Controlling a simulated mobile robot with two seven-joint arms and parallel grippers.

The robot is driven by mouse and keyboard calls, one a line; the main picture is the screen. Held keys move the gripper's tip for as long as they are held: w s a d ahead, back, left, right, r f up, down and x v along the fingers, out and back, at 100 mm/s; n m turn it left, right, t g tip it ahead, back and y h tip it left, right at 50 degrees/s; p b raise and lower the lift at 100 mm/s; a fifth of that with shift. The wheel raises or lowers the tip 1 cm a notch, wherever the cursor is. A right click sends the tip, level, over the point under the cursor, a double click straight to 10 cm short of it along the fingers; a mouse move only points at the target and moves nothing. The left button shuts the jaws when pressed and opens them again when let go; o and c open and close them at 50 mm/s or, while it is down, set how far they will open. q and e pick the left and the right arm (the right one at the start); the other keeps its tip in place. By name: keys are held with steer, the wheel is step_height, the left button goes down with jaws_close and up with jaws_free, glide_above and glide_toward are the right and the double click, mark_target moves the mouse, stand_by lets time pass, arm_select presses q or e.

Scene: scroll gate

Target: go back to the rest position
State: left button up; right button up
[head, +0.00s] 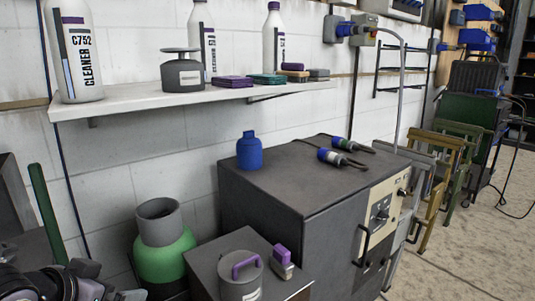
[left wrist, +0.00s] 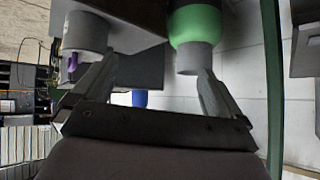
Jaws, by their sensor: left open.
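My left gripper (head: 105,291) shows only in part at the bottom left corner of the head view. In the left wrist view its two fingers (left wrist: 157,90) stand wide apart with nothing between them. A green gas cylinder with a grey collar (head: 166,256) is to the right of the gripper in the head view; it also shows in the left wrist view (left wrist: 196,28), beyond the fingers and not touched. My right gripper is in neither view.
A grey canister with a purple handle (head: 240,279) stands on a low dark box (head: 204,258). A dark cabinet (head: 287,180) carries a blue bottle (head: 249,152) and two blue plugs. A white shelf (head: 130,104) holds cleaner bottles. A green post (head: 47,213) rises near the gripper. Open floor lies right.

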arm_select(q)
steer(key=s+d+f+n+g+y, duration=0.1)
steer(key=s+d+f+g, duration=0.2)
steer(key=s+f, duration=0.7)
steer(key=s+d+f+g, duration=0.3)
steer(key=s+f, duration=0.5)
steer(key=s, duration=0.3)
steer(key=w+d+t+h+p, duration=0.1)
steer(key=w+t+p, duration=0.4)
steer(key=p, duration=0.5)
steer(key=shift+w+d+r+t+h, duration=0.3)
steer(key=shift+d+t+h, duration=0.1)
steer(key=shift+d+t, duration=0.55)
steer(key=shift+a+f, duration=0.1)
